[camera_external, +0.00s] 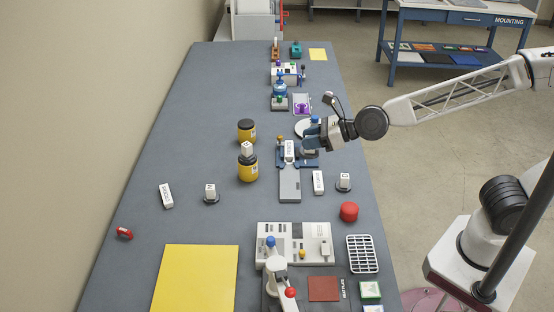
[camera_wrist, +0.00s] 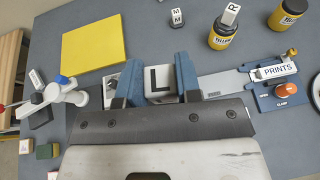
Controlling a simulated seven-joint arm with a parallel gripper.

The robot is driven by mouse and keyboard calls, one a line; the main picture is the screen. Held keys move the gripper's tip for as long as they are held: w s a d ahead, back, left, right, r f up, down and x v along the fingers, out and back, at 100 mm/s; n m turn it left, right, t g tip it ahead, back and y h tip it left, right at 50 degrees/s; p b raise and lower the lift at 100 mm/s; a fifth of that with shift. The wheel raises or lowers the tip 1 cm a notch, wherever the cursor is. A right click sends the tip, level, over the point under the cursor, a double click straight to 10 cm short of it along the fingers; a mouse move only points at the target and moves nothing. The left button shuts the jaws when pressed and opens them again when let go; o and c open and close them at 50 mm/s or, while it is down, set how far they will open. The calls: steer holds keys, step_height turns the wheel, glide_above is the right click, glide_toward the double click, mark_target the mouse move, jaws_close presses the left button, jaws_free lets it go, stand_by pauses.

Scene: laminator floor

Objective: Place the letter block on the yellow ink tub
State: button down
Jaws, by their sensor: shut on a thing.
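My gripper (camera_wrist: 158,78) has blue fingers and is shut on a white letter block (camera_wrist: 160,80) marked L in the wrist view. In the external view my gripper (camera_external: 310,136) is over the right side of the bench, and the block in it cannot be made out. One yellow ink tub (camera_external: 247,172) carries a white block (camera_external: 246,149) on its dark lid; in the wrist view that block (camera_wrist: 230,13) reads R and sits on the tub (camera_wrist: 222,38). A second yellow tub (camera_external: 246,132) stands just behind, with nothing on its lid. Both are left of my gripper.
A clamp fixture (camera_external: 290,186) holding a label reading PRINTS (camera_wrist: 273,72) is beside the tubs. Lettered blocks stand on dark bases, one (camera_external: 210,190) at left and one (camera_external: 344,181) at right. A yellow sheet (camera_external: 195,278) lies in front. The bench's left side is mostly clear.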

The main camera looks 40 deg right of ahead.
steer(key=shift+w+d, duration=0.1)
steer(key=shift+w, duration=0.05)
steer(key=shift+w+d+n+g+y, duration=1.2)
steer(key=shift+w+d, duration=3.4)
steer(key=shift+w, duration=2.65)
steer(key=shift+w+d+n+g+y, duration=0.8)
steer(key=shift+w+d+n+g, duration=0.8)
steer(key=shift+w+d, duration=4.3)
step_height(320, 180, down, 11)
steer(key=w+a, duration=0.2)
steer(key=shift+w+a+t, duration=0.3)
steer(key=shift+a, duration=0.1)
steer(key=shift+r, duration=0.1)
steer(key=w+a, duration=0.1)
steer(key=w, duration=0.4)
steer(key=w+a+f, duration=0.1)
steer(key=w+a, duration=0.1)
steer(key=w, duration=0.3)
steer(key=w+a, duration=0.1)
steer(key=w, duration=0.4)
steer(key=shift+w+a+f, duration=0.15)
steer(key=shift+a+f, duration=0.15)
steer(key=shift+a, duration=0.05)
